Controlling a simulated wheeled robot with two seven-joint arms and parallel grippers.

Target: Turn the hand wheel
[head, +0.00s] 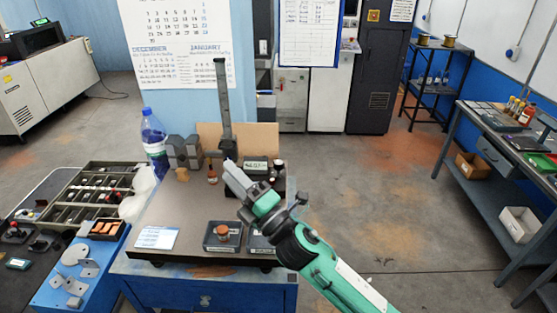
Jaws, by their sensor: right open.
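My right arm, green and black, reaches in from the lower right over the bench. My right gripper (236,180) is open, with its pale fingers pointing up and left near the foot of a tall grey upright column (225,105). I cannot make out a hand wheel for certain. The gripper and wrist cover part of the equipment beside the column, including the lower part of a device with a small lit display (256,166). Whether the fingers touch anything is not clear. My left gripper is not in view.
A sectioned tray (85,193) stands left. The bench front left is partly clear.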

